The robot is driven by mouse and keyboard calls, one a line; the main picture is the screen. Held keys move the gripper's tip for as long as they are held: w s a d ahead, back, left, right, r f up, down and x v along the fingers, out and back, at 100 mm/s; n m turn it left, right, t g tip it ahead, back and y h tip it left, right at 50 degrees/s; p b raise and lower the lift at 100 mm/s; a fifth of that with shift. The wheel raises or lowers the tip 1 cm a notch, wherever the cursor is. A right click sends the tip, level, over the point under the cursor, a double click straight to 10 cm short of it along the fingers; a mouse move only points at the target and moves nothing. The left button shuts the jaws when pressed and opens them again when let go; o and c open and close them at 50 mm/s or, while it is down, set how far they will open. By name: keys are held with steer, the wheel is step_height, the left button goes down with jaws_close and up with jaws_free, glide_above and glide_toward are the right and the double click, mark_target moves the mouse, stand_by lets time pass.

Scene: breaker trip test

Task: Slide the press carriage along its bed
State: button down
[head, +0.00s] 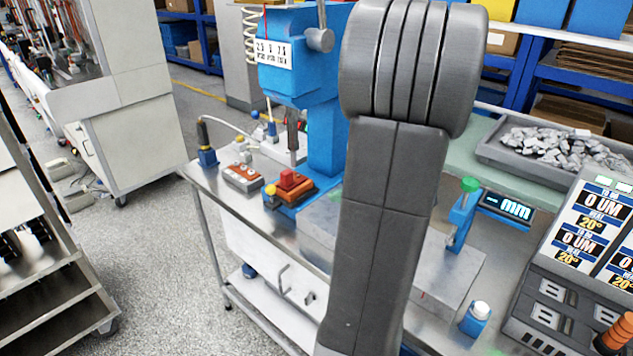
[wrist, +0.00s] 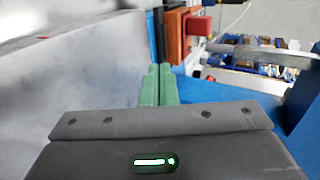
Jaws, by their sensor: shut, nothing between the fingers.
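The press carriage, an orange block with a red piece on it (head: 291,183), sits on a blue bed (head: 300,203) at the foot of the blue press (head: 328,120) in the head view. In the wrist view, the orange block (wrist: 176,42) with its red piece (wrist: 199,24) is just beyond my fingertips, slightly right. My gripper (wrist: 158,70) shows two green fingers shut together with nothing between them. I cannot tell whether the fingertips touch the block. In the head view my grey arm hides the gripper and part of the press.
A pale grey surface (wrist: 70,75) fills the wrist view's left side, close to the fingers. A green-knobbed gauge (head: 463,210), a white-topped blue button (head: 477,315) and a rubble tray (head: 500,165) are at right.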

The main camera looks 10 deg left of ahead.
mark_target(301, 195)
steer(key=p+x, duration=0.1)
steer(key=x, duration=0.8)
steer(key=shift+a+f, duration=0.25)
steer(key=shift+w+a+f+b, duration=0.15)
steer(key=shift+w+a+b, duration=0.4)
steer(key=shift+a+b, duration=0.35)
steer(key=shift+r, duration=0.3)
